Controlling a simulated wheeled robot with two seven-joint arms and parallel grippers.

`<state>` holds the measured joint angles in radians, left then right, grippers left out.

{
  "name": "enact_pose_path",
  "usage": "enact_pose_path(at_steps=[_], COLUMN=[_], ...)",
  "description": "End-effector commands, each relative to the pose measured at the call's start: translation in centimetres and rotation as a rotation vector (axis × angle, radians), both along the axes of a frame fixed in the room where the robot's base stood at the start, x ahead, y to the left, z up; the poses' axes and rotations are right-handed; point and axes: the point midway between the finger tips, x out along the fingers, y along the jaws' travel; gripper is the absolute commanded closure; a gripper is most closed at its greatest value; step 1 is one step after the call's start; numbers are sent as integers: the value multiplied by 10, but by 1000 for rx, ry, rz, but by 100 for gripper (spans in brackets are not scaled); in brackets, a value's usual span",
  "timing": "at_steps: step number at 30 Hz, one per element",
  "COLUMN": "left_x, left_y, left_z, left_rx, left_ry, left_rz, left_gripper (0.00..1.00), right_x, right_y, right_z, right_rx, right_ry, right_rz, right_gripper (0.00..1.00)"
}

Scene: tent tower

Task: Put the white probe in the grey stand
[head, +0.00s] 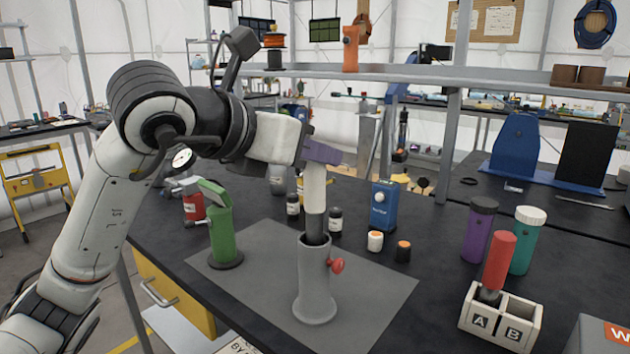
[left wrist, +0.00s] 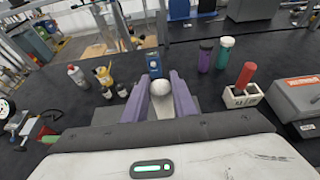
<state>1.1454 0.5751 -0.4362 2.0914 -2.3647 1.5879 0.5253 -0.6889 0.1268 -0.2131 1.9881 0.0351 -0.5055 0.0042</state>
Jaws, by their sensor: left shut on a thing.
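The white probe (head: 315,188) is upright in the head view, with a grey lower part and a dark tip. Its tip is at the mouth of the grey stand (head: 315,285), a grey tube with a red knob on its right side. How deep the tip sits inside is hard to tell. My left gripper (head: 322,152), with purple fingers, is shut on the probe's upper end. In the left wrist view the probe's rounded white top (left wrist: 160,88) shows between the two purple fingers. The stand is hidden in that view. My right gripper is not in view.
A green stand (head: 222,230) is left of the grey stand on the grey mat (head: 375,300). A white A/B holder (head: 500,320) with a red-handled probe is at the right. Small bottles and a blue box (head: 383,207) stand behind. A shelf (head: 420,75) crosses above.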

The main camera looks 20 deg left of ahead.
Motion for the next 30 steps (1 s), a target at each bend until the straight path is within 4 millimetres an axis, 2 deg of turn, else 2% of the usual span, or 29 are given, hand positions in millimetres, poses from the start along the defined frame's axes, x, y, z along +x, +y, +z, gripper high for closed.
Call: enact_pose_path(at_steps=[3,6,18,19,21,30], left_x=[0,0,0,0,0,0], left_y=[0,0,0,0,0,0], left_z=[-22,-31,-37,-36,-35,-35], left_rx=[1,0,0,1,1,1], left_ry=[3,1,-2,0,0,1], left_rz=[-1,-1,0,-1,-1,-1], left_gripper=[100,100,100,70,59,57], right_x=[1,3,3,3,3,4], right_y=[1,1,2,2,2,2], right_z=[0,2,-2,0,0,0], right_rx=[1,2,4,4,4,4], right_ry=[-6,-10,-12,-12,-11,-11], right_rz=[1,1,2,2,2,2], right_gripper=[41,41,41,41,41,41])
